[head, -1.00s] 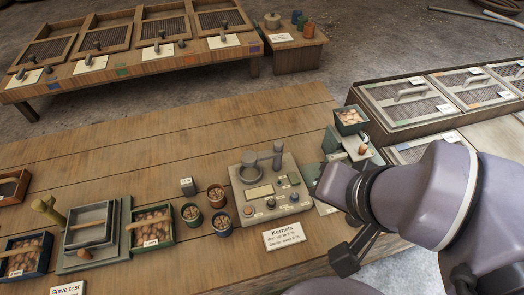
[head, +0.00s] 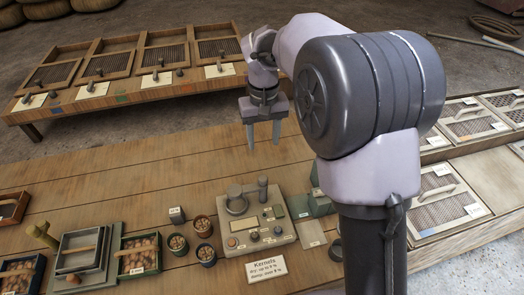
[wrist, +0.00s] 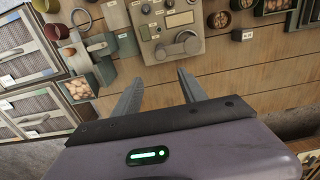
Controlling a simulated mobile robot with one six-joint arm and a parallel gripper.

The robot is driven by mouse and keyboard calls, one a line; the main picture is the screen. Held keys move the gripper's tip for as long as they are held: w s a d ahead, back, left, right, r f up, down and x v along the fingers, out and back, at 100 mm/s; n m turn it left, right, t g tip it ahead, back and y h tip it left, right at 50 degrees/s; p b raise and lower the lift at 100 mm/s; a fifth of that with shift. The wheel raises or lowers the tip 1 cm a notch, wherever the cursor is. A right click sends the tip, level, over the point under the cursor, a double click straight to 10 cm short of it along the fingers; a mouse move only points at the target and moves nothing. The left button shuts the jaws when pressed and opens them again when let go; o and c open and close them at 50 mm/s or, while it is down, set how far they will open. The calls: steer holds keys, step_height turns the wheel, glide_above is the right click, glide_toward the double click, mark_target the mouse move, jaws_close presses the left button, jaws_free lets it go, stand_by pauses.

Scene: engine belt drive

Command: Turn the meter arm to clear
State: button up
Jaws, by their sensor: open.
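The grey meter (head: 240,226) stands on the wooden bench. It has a round cup (head: 236,203) at its back left and a short upright arm piece (head: 263,188) beside the cup. My gripper (head: 263,143) is open and empty, pointing down above the bench behind the meter. In the wrist view the meter (wrist: 148,33) is upside down at the top, its cup (wrist: 187,42) just past the open fingers (wrist: 158,75). The gripper touches nothing. My arm hides part of the bench on the right.
A card marked Kernels (head: 267,266) lies before the meter. Small pots of kernels (head: 204,227) and a sieve stand (head: 84,250) are to its left. Framed mesh trays (head: 445,200) are at the right. The bench behind the meter is clear.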

mark_target(263, 177)
step_height(263, 177, down, 16)
steer(key=b, duration=0.5)
steer(key=shift+s+f+b, duration=0.15)
steer(key=shift+f+b, duration=0.1)
steer(key=shift+b, duration=0.1)
jaws_close()
stand_by(0.6)
